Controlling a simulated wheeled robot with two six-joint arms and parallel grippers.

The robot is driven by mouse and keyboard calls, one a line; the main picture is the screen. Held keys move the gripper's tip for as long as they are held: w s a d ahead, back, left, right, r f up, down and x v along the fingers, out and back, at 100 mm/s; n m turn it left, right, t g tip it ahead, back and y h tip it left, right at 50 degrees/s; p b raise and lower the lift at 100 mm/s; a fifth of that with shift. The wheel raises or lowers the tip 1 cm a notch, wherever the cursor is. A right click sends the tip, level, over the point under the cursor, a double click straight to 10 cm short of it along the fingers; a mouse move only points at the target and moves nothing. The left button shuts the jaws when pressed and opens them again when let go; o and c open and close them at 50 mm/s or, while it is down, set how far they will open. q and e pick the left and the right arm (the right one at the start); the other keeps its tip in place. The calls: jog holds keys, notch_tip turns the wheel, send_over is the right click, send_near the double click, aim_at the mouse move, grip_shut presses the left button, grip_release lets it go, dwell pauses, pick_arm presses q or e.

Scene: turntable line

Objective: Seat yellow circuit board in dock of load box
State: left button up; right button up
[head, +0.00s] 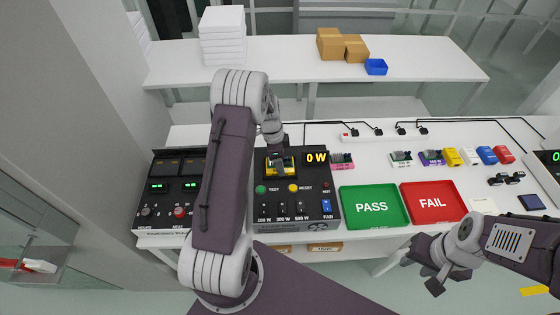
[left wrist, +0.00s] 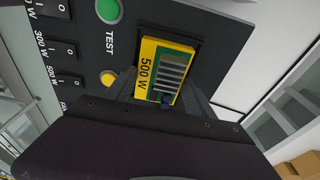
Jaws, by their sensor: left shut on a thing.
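The yellow circuit board (left wrist: 150,82), marked 500 W and with a grey finned part on it, is between the fingers of my left gripper (left wrist: 160,98), which is shut on it. In the head view the board (head: 289,164) shows at the dark dock of the load box (head: 331,187), under my left gripper (head: 280,160). In the left wrist view it lies over the dock's dark recess (left wrist: 199,47); I cannot tell how deep it sits. The load box display reads 0 W. My right gripper (head: 424,274) is open and empty in front of the table.
A green PASS tray (head: 373,224) and a red FAIL tray (head: 432,219) lie right of the load box. Several boards and coloured blocks stand behind them. A soak rack (head: 165,222) stands to the left. My left arm covers part of the table.

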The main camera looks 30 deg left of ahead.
pick_arm(q)
jog(key=o, duration=1.7)
jog(key=r, duration=0.3)
jog(key=r+b, duration=0.1)
jog(key=r, duration=0.2)
jog(key=a+r, duration=0.1)
jog(key=r, duration=0.2)
jog(key=shift+s, duration=0.4)
